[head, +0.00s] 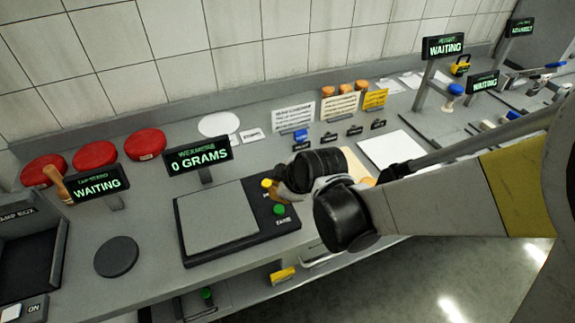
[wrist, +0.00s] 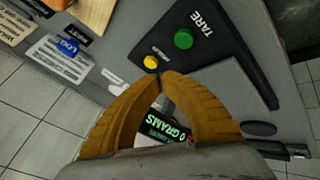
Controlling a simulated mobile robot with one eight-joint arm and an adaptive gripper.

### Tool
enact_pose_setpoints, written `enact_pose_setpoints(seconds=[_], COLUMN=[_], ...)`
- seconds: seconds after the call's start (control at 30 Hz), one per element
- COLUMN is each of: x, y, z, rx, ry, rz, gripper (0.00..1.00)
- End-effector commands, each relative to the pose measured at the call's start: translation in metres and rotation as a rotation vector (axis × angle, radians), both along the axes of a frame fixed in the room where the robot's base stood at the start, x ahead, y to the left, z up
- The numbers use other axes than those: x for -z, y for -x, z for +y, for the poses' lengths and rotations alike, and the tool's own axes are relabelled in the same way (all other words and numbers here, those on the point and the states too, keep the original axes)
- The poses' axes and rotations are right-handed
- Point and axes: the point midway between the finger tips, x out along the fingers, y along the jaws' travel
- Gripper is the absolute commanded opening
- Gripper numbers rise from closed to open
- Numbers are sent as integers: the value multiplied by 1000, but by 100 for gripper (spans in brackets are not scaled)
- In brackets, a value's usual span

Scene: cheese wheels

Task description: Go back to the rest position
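My gripper (head: 280,190) is over the right edge of the weighing scale (head: 218,217), beside its yellow button (head: 266,183) and green TARE button (head: 279,210). In the wrist view, the orange-brown fingers of my gripper (wrist: 161,73) meet at their tips with nothing held between them. The tips are right by the yellow button (wrist: 151,62); I cannot tell whether they touch it. The green button (wrist: 183,39) is clear of the fingers. The scale display (head: 198,155) reads 0 GRAMS, and the plate is empty.
Several red cheese wheels, one (head: 145,144) nearest the scale, lie at the back left. A wooden-handled tool (head: 55,181) stands by a WAITING sign (head: 97,183). A dark disc (head: 116,257) lies left of the scale. Note cards (head: 293,117) and a white board (head: 392,148) are behind my arm.

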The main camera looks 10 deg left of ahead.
Motion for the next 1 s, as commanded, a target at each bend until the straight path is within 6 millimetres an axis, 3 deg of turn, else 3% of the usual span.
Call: enact_pose_setpoints(seconds=[0.73,0.87,1.0], x=[-2,-21,-52], y=[0,-1,9], z=[-6,-39,-105], rx=[20,143,400], ry=[-5,-36,-105], rz=[4,34,90], gripper=[0,0,0])
